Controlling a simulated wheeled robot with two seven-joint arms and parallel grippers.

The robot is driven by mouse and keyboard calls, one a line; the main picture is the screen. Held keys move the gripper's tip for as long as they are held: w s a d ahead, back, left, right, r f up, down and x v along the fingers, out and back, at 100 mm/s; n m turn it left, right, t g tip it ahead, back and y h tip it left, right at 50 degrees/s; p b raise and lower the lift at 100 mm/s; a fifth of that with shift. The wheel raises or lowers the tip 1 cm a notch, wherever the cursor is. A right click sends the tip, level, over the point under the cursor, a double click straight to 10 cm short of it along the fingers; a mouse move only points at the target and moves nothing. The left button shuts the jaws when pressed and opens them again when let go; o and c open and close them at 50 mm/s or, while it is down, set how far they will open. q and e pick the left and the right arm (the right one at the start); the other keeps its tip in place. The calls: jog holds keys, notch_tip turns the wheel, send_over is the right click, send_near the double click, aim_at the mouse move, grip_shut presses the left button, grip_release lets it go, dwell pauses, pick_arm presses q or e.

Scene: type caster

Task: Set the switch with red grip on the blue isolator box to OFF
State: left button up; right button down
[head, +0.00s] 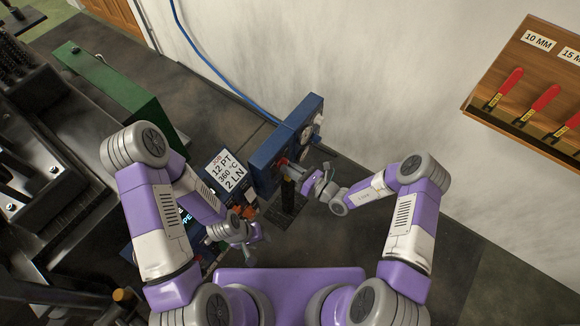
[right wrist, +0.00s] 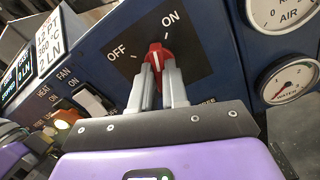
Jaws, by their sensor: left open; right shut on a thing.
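The blue isolator box (head: 268,160) stands on a post near the wall in the head view. In the right wrist view its switch has a red grip (right wrist: 157,57) on a black plate (right wrist: 134,72), with OFF to the left and ON at the upper right. The grip points roughly upward, between the two labels and closer to the ON mark. My right gripper (right wrist: 160,85) is shut on the red grip, a finger on each side; in the head view it is at the box front (head: 296,170). My left gripper (head: 257,234) is open, lower down and away from the box.
White gauges (right wrist: 288,82) sit right of the switch. Left of the box is a job card (head: 225,170) reading 12 PT, 360 °C, 2 LN, above a panel with heat and fan switches. A wooden rack (head: 530,90) with red-handled tools hangs on the right wall.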

jog(key=shift+n+p, duration=2.95)
jog(key=shift+n, duration=3.65)
jog(key=shift+d, duration=0.1)
jog(key=c, duration=1.1)
grip_release()
jog(key=shift+c, duration=0.2)
jog(key=shift+d, duration=0.1)
jog(key=p+v, duration=0.1)
jog(key=v, duration=0.6)
